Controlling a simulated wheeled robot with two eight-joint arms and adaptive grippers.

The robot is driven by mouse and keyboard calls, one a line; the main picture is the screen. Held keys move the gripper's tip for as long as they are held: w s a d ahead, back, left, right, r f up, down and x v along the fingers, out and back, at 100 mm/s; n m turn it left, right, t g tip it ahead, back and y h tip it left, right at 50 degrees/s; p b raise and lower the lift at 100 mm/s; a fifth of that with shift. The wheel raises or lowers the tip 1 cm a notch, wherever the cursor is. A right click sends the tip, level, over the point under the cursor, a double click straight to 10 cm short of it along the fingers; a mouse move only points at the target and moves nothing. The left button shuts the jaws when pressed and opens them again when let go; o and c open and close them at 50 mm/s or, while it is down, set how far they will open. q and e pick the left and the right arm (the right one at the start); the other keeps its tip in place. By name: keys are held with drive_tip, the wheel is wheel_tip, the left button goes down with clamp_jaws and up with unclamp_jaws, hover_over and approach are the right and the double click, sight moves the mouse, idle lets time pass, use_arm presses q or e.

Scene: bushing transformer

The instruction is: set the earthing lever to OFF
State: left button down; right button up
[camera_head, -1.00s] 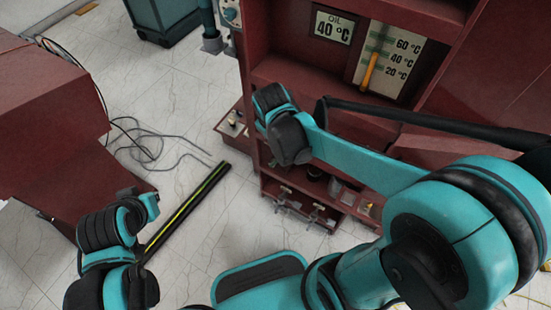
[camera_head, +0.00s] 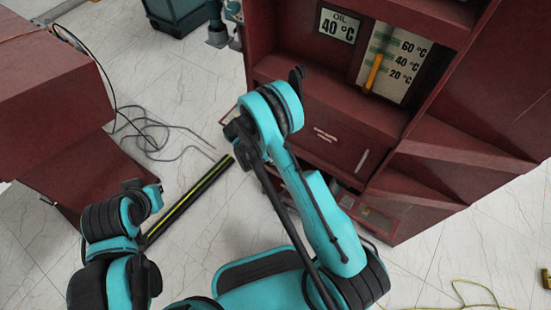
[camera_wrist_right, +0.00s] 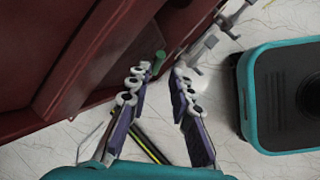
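I cannot clearly make out which part is the earthing lever. In the right wrist view a short green cylindrical piece (camera_wrist_right: 159,61) shows beside the dark red cabinet, just beyond my right gripper's fingertips. It may be a lever grip; I cannot tell. My right gripper (camera_wrist_right: 160,80) is open, with a clear gap between its fingers and nothing held. In the head view my right arm is raised in front of the cabinet (camera_head: 345,125), and its gripper is not clearly visible. My left arm is folded at the lower left; its gripper does not show.
An oil gauge (camera_head: 393,62) with a yellow pointer is on the cabinet. Grey metal fittings (camera_wrist_right: 205,44) stick out by the cabinet in the wrist view. A black and yellow bar (camera_head: 190,200) and loose cables (camera_head: 150,135) show over the tiled floor. Floor at lower right is mostly clear.

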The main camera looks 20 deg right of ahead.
drive_tip(key=b+x, duration=0.2)
drive_tip(key=x, duration=0.4)
drive_tip(key=shift+d+f, duration=0.15)
drive_tip(key=shift+f, duration=0.2)
clamp_jaws()
